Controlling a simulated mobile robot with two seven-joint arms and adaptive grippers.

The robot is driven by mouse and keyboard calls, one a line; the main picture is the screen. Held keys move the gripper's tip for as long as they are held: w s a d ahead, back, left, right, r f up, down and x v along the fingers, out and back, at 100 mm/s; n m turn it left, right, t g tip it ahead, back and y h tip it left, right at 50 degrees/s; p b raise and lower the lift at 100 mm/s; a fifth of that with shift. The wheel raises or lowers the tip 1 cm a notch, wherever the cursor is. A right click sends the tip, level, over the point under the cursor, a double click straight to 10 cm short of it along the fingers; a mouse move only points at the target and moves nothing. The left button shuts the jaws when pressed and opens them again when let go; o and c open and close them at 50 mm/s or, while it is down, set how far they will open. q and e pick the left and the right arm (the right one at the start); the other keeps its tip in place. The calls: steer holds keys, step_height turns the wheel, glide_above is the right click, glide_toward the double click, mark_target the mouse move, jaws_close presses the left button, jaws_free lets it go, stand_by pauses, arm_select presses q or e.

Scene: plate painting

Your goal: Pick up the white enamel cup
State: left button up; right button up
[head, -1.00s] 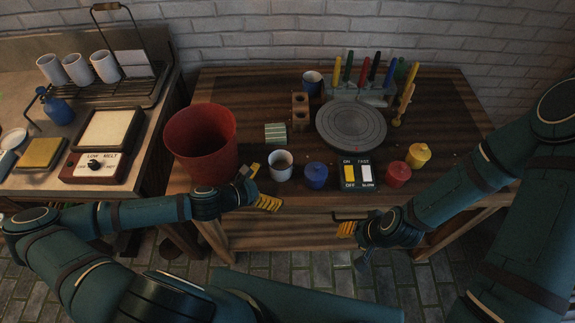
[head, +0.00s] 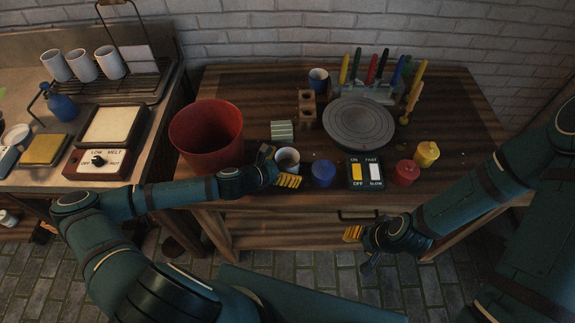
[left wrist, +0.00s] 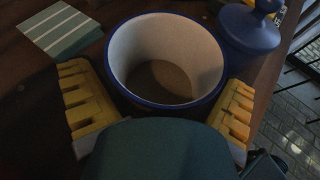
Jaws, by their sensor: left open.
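The white enamel cup (head: 287,158) with a blue rim stands upright at the front of the wooden table. In the left wrist view the cup (left wrist: 165,60) shows close up, its inside empty. My left gripper (head: 278,167) is open, with its yellow fingers on either side of the cup's near part. It also shows in the left wrist view (left wrist: 158,105), with the finger tips beside the cup wall; I cannot tell whether they touch. My right gripper (head: 361,250) looks open and empty in front of the table.
A red bucket (head: 206,135) stands left of the cup. A blue lidded pot (head: 323,173) is close on its right, then a switch box (head: 366,173). A striped block (head: 282,130) lies behind it. Another cup (head: 318,79) stands at the back. A round grey wheel (head: 358,122) fills the middle.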

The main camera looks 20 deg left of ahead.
arm_select(q)
steer(key=c, duration=1.2)
steer(key=shift+c, duration=0.2)
steer(key=shift+r, duration=0.15)
